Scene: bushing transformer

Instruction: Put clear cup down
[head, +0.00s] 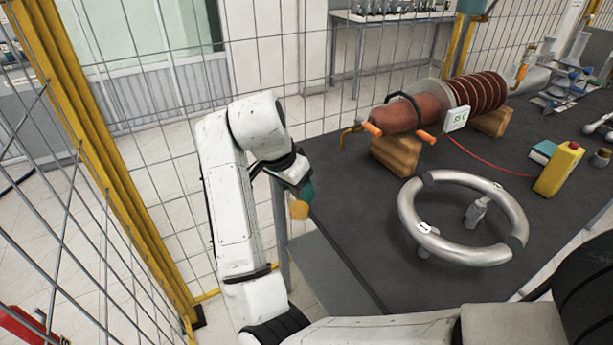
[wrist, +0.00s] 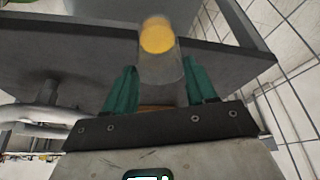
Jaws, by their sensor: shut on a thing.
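The clear cup (wrist: 161,68) is between the two green fingers of my gripper (wrist: 162,88) in the wrist view. It is see-through, with an orange-yellow round part at its far end. My gripper is shut on it. In the head view my gripper (head: 303,190) hangs at the left edge of the dark table, with the orange-yellow part of the cup (head: 299,210) showing below it. The cup's clear walls are hard to make out there. I cannot tell whether the cup touches anything besides the fingers.
The dark table (head: 360,215) has free room at its left front. A red-brown bushing (head: 405,112) rests on wooden blocks (head: 396,155) behind. A yellow bottle (head: 558,170) stands right. Wire fence is at left.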

